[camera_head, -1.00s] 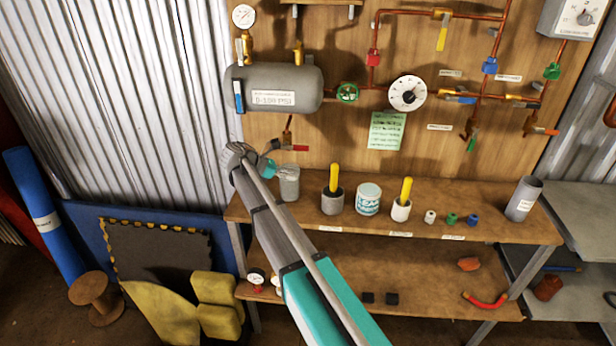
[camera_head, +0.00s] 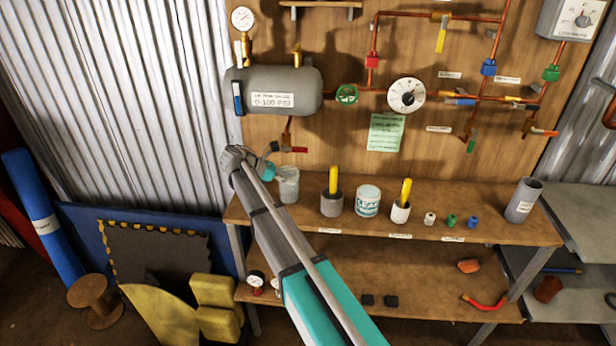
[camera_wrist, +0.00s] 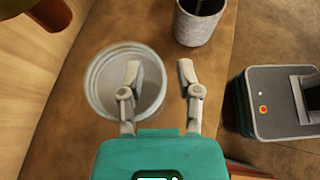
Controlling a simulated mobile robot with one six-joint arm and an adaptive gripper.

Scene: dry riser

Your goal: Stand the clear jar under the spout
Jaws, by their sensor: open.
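The clear jar (camera_head: 288,186) stands on the bench top, at its left end. In the wrist view the jar (camera_wrist: 98,98) shows from above as a pale round rim, left of centre. My gripper (camera_wrist: 160,71) is open and empty. Its left finger shows over the jar's mouth and its right finger shows outside the rim, over the bench; I cannot tell whether either touches. The spout with a red handle (camera_head: 299,150) hangs below the grey tank (camera_head: 285,92), above and close to the jar. In the head view my wrist largely hides the fingers.
Small fittings and a grey cylinder (camera_head: 523,201) stand farther right. The wood panel with pipes rises behind. Free bench lies in front.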

